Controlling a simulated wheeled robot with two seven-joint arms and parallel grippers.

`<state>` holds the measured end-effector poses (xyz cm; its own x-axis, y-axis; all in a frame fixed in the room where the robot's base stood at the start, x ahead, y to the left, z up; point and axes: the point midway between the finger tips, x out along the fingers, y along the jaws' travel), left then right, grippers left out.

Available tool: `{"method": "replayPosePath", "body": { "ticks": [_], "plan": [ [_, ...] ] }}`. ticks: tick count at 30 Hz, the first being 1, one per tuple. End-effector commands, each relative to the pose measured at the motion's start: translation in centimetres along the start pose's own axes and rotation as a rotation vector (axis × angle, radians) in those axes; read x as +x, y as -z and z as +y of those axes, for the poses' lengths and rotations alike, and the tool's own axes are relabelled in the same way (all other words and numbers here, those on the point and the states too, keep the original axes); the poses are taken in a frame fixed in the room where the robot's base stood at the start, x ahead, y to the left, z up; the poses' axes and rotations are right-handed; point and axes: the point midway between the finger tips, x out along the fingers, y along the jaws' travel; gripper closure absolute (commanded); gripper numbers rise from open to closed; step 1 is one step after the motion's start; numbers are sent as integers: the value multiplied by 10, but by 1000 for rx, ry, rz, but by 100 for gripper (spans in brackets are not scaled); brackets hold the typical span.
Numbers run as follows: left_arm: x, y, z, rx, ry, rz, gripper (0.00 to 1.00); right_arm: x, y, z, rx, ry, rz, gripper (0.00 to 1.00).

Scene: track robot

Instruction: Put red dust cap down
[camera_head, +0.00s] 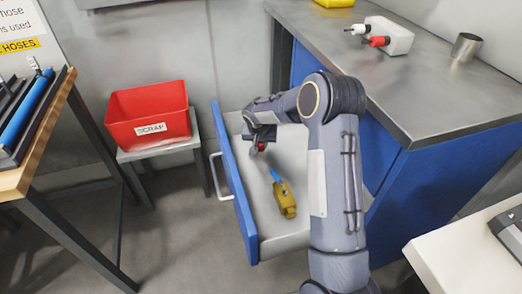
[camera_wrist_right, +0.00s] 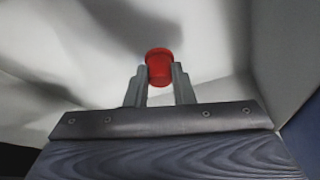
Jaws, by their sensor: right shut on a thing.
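My right gripper (camera_head: 257,148) reaches down into the open drawer (camera_head: 233,180) in the head view. It is shut on the red dust cap (camera_wrist_right: 159,66), which sits between its two fingertips in the right wrist view. The cap also shows as a small red spot at the gripper in the head view (camera_head: 261,147). The white drawer bottom lies behind the cap. I cannot tell whether the cap touches it. My left gripper is not in view.
A yellow tool with a blue tip (camera_head: 285,199) lies in the drawer, nearer than the gripper. A red scrap bin (camera_head: 148,112) stands on a small table to the left.

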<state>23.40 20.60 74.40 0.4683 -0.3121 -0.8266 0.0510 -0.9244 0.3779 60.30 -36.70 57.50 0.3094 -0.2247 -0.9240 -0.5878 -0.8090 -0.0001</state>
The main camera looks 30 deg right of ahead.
Motion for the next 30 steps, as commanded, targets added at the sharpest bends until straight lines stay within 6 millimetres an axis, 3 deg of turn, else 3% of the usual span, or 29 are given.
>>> {"method": "replayPosePath", "body": {
  "ticks": [4, 9, 21, 22, 26, 30],
  "plan": [
    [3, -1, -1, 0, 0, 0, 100, 15, 3, 0, 1, 0, -1, 99],
    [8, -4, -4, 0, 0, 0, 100, 39, -8, 0, 0, -1, -2, 99],
    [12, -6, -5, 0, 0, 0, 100, 44, -10, 0, 0, 0, 1, 99],
    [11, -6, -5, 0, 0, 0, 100, 42, -9, 0, 0, 0, 1, 75],
    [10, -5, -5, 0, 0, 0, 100, 42, -9, 0, 0, 0, 0, 58],
    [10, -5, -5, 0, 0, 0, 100, 42, -9, 0, 0, 0, 0, 56]
  ]
}}
